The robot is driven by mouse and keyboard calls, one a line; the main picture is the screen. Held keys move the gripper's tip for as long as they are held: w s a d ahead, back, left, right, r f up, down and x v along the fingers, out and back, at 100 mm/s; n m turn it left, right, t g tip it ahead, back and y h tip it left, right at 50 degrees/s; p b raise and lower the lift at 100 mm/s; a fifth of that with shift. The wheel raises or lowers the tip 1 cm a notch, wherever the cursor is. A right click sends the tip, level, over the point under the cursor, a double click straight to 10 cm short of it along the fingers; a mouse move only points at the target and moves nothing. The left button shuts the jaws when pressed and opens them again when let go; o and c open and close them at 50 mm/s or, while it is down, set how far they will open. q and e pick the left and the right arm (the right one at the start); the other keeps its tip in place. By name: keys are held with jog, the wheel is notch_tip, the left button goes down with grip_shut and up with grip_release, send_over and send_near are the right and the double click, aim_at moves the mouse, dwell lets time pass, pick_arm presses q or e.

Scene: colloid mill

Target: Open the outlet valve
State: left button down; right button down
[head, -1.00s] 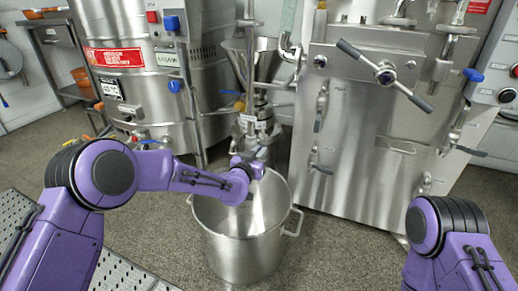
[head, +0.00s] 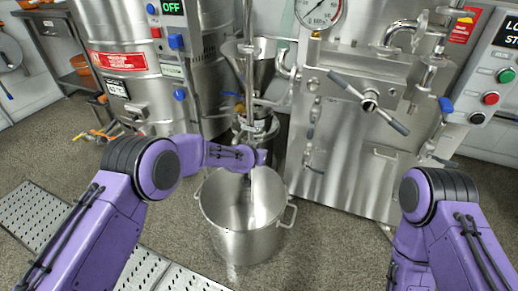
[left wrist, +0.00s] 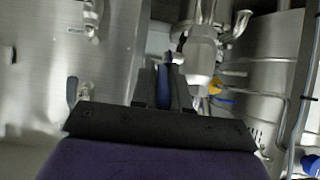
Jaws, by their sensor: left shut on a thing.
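The colloid mill stands in the middle of the head view, with a steel hopper (head: 262,72) on top and its body (head: 262,126) below. My left gripper (left wrist: 164,88) is at the mill's lower outlet, above the pot's back rim. In the left wrist view its dark fingers are shut on a blue handle (left wrist: 163,84), which looks like the outlet valve's lever. The purple wrist hides the outlet and fingertips in the head view. My right arm shows at the right, but its gripper is out of view.
An open steel pot (head: 243,235) with side handles stands on the floor under the outlet. A large steel tank (head: 130,85) is behind left. A perforated platform (head: 40,215) lies at lower left.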

dwell(0.4)
pick_arm(q)
jog(key=c, duration=1.2)
grip_release()
jog(key=shift+s+r, duration=0.1)
jog(key=shift+r, duration=0.15)
jog(key=p+v, duration=0.3)
jog(key=v, duration=0.7)
jog(key=shift+f, duration=0.1)
jog(key=shift+c, duration=0.3)
